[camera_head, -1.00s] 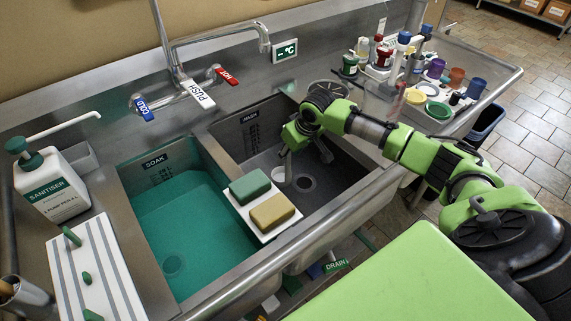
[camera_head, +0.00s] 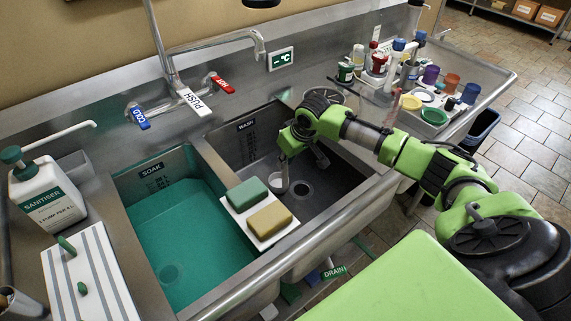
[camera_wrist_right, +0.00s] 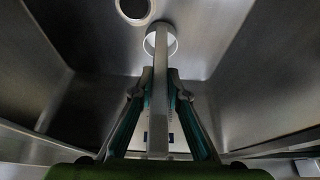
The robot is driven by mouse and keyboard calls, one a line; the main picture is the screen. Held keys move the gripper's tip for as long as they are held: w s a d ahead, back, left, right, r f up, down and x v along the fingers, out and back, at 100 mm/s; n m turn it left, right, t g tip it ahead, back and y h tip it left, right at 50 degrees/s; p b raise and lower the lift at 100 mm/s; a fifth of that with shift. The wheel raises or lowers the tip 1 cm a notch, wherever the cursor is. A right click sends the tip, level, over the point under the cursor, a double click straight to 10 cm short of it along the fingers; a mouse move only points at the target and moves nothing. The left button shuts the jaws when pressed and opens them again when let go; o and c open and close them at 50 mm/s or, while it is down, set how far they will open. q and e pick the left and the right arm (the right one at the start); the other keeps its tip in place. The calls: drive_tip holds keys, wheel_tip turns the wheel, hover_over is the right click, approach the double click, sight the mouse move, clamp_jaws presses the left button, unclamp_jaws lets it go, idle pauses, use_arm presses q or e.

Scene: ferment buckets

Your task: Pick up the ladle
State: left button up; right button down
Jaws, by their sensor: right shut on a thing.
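The ladle has a long flat metal handle (camera_wrist_right: 160,100) and a small round cup. In the head view its pale cup (camera_head: 277,181) shows low in the right basin, beside the white board. My right gripper (camera_head: 303,168) reaches down into that basin above the drain. In the right wrist view the fingers of my right gripper (camera_wrist_right: 159,95) are closed on both sides of the handle, with the cup beyond the fingertips. In the head view the arm hides most of the handle. My left gripper is not in view.
A white board (camera_head: 268,235) with a green sponge (camera_head: 247,193) and a yellow sponge (camera_head: 269,219) bridges the divider. The left basin (camera_head: 185,240) holds green liquid. The faucet (camera_head: 215,45) rises behind. Bottles and cups crowd the right drainboard (camera_head: 345,105).

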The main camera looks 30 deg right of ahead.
drive_tip(key=s+a+r+b, duration=0.2)
drive_tip(key=s+a+r, duration=0.3)
drive_tip(key=s+r, duration=0.7)
drive_tip(key=shift+s, duration=0.5)
drive_tip(key=shift+r, duration=0.1)
